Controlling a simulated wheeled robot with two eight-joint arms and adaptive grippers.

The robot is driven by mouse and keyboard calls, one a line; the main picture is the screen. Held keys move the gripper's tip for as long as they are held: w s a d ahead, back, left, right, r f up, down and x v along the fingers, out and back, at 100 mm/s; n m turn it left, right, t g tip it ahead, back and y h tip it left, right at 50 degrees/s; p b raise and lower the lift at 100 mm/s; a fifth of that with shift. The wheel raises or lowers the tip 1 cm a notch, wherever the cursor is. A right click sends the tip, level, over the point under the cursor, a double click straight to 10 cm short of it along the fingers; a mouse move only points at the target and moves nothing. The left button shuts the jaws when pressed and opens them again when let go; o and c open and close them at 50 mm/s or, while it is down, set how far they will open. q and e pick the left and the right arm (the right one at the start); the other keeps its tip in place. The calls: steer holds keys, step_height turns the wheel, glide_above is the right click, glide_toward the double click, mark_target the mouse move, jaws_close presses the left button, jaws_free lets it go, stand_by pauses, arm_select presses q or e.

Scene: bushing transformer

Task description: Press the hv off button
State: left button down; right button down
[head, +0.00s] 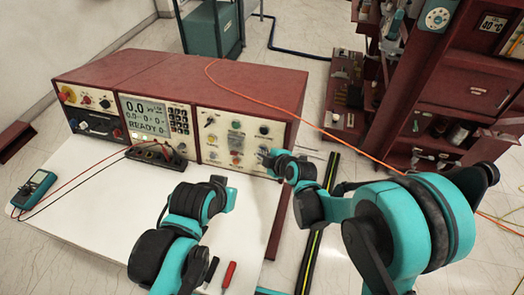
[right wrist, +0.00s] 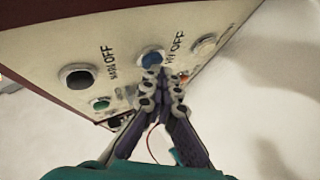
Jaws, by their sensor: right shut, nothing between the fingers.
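The control console (head: 180,80) stands on a white-topped table, with knobs and buttons on its right panel (head: 224,140). In the right wrist view, a blue button (right wrist: 152,58) sits beside the lettering "HV OFF" (right wrist: 175,47), with a pale button (right wrist: 205,45) on that lettering's other side. My right gripper (head: 265,156) is at the lower right of the panel. In the wrist view its fingertips (right wrist: 160,74) are together and empty, right by the blue button; I cannot tell whether they touch it.
A black knob (right wrist: 77,76) and a green button (right wrist: 101,104) are also on the panel. A meter (head: 35,188) with cables lies at the table's left, and red and black pens (head: 229,274) at its front. An orange cable (head: 325,132) runs to the right.

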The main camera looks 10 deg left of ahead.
steer(key=shift+s+r, duration=0.15)
steer(key=shift+s, duration=0.5)
steer(key=shift+s+a+r, duration=0.1)
steer(key=shift+s+r, duration=0.1)
steer(key=shift+s, duration=0.6)
steer(key=shift+s+d+r, duration=0.1)
steer(key=shift+s+r, duration=0.1)
steer(key=shift+s, duration=0.65)
steer(key=shift+s+a+r, duration=0.1)
steer(key=shift+s+r, duration=0.1)
steer(key=shift+s, duration=0.6)
